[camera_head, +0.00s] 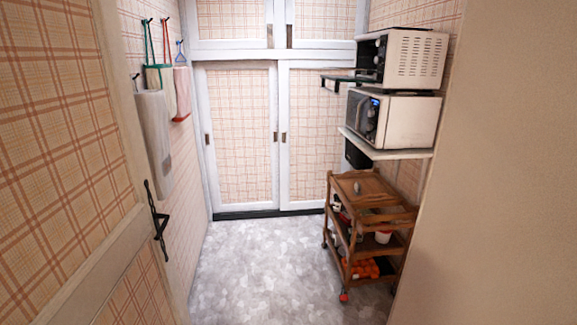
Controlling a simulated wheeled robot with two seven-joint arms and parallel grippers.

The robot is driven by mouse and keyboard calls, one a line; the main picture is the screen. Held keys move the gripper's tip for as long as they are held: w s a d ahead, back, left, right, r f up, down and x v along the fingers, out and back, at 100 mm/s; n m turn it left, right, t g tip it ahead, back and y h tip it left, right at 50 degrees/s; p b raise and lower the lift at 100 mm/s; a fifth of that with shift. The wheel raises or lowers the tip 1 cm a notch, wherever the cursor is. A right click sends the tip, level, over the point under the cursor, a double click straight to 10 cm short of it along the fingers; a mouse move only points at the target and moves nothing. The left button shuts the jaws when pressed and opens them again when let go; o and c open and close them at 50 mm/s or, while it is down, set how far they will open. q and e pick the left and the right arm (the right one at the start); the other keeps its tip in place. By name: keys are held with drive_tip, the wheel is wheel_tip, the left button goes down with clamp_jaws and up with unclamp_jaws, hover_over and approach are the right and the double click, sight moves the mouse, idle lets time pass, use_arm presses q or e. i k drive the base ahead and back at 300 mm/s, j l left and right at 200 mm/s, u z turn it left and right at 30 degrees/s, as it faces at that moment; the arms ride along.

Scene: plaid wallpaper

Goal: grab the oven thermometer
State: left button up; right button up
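I cannot make out an oven thermometer for certain. A small greyish item (357,187) lies on the top of the wooden cart (375,196), too small to identify. A white oven (412,58) sits at the upper right, with what looks like its dark door (345,79) folded down flat toward the left. Its inside is mostly hidden from this angle. Neither of my grippers shows in the head view.
A microwave (410,122) stands on a wall shelf (385,150) below the oven. A plaid door (70,170) is at the left and a beige wall (500,180) at the right. The grey floor (270,270) is clear up to the sliding cupboards (240,135).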

sight(357, 186)
drive_tip(key=i+j+z, duration=0.1)
drive_tip(key=i+z, duration=0.2)
drive_tip(key=i, duration=0.25)
drive_tip(key=i+j+z, duration=0.3)
drive_tip(key=i, duration=0.25)
drive_tip(key=i+j+z, duration=0.3)
drive_tip(key=i, duration=0.25)
